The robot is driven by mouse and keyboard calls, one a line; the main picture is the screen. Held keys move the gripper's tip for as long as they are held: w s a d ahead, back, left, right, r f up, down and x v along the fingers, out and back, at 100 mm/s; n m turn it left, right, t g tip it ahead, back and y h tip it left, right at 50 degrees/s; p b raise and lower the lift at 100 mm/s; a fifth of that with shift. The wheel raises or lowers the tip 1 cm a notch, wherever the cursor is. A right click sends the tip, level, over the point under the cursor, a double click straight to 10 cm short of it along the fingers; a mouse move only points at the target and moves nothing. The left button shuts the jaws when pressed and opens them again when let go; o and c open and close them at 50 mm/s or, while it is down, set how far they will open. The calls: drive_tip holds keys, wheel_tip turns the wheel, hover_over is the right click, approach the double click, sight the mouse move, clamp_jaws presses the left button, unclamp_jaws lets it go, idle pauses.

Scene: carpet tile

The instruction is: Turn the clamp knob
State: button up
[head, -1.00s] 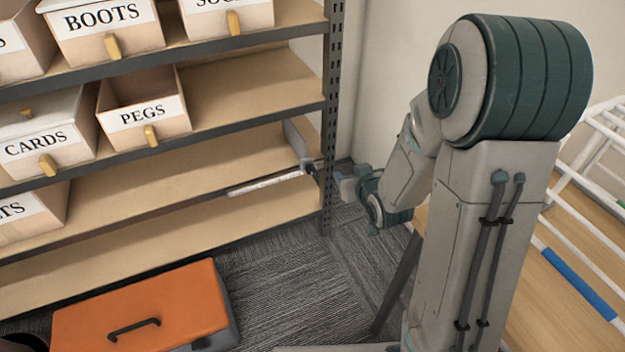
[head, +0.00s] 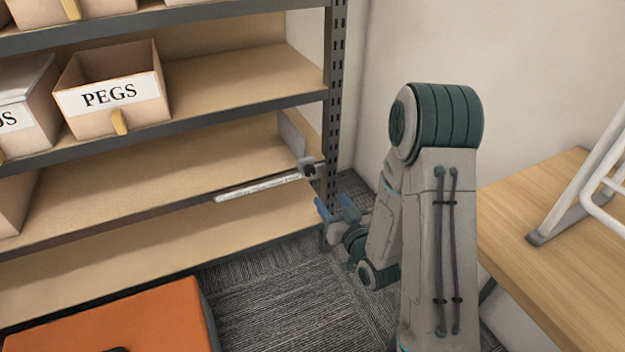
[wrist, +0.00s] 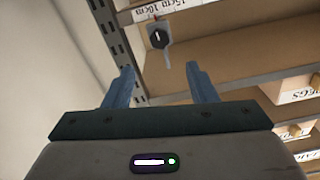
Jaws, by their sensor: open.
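The clamp knob (head: 308,167) is a small dark knob at the shelf's front edge, close to the right upright. In the wrist view it shows as a black knob (wrist: 158,37) with a pale mark, beyond and between my fingertips. A grey plate (head: 292,135) stands behind it on the shelf. My gripper (head: 335,205) is open and empty, its blue fingers apart, below and to the right of the knob in the head view. The fingers (wrist: 160,68) do not touch the knob.
A white ruler strip (head: 258,188) runs along the shelf edge left of the knob. The perforated upright (head: 336,90) stands close by. A PEGS bin (head: 112,95) sits one shelf up. An orange-lidded box (head: 130,325) is on the carpet; a wooden table (head: 530,215) is at right.

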sight(311, 172)
drive_tip(key=b+x, duration=0.3)
drive_tip(key=x, duration=0.9)
drive_tip(key=shift+w, duration=0.1)
drive_tip(key=c, duration=1)
